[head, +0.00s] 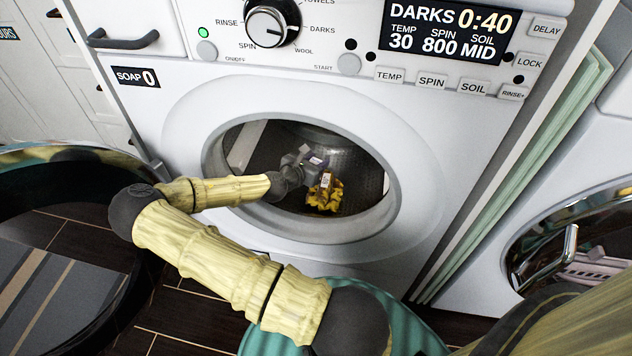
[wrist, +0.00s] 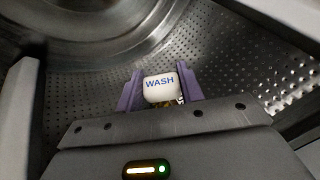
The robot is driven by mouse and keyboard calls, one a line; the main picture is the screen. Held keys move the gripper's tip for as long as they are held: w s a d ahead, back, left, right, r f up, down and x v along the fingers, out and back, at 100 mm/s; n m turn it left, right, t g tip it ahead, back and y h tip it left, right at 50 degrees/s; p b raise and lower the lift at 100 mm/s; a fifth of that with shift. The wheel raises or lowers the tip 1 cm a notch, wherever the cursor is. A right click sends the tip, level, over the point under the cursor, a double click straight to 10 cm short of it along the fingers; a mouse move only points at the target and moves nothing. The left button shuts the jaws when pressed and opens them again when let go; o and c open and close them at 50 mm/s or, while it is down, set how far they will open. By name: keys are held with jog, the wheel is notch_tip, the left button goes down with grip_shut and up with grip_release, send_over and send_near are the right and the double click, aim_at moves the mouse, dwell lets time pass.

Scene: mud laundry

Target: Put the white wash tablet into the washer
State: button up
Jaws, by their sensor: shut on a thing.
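The white wash tablet (wrist: 160,87), marked "WASH", sits between the two purple fingers of my gripper (wrist: 159,90) in the wrist view. My gripper (head: 322,175) is shut on it, inside the washer's drum. In the head view the tablet is small and hard to make out. The white washer (head: 190,115) has its round opening uncovered, and my arm reaches in from the left. A crumpled yellow item (head: 325,200) lies in the drum, just below my gripper. The perforated drum wall (wrist: 225,65) surrounds the gripper in the wrist view.
The washer display (head: 448,32) reads DARKS 0:40. A soap drawer handle (head: 122,40) is at the upper left. A second white machine with a round door (head: 575,245) stands at the right. A teal round container (head: 405,325) is below my arm.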

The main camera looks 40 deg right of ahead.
jog(key=shift+f, duration=0.55)
jog(key=shift+f, duration=0.1)
jog(key=shift+f+b, duration=1.45)
jog(key=shift+f, duration=0.95)
jog(key=shift+f, duration=0.35)
jog(key=o, duration=0.9)
jog(key=shift+o, duration=0.2)
jog(key=shift+r, duration=0.1)
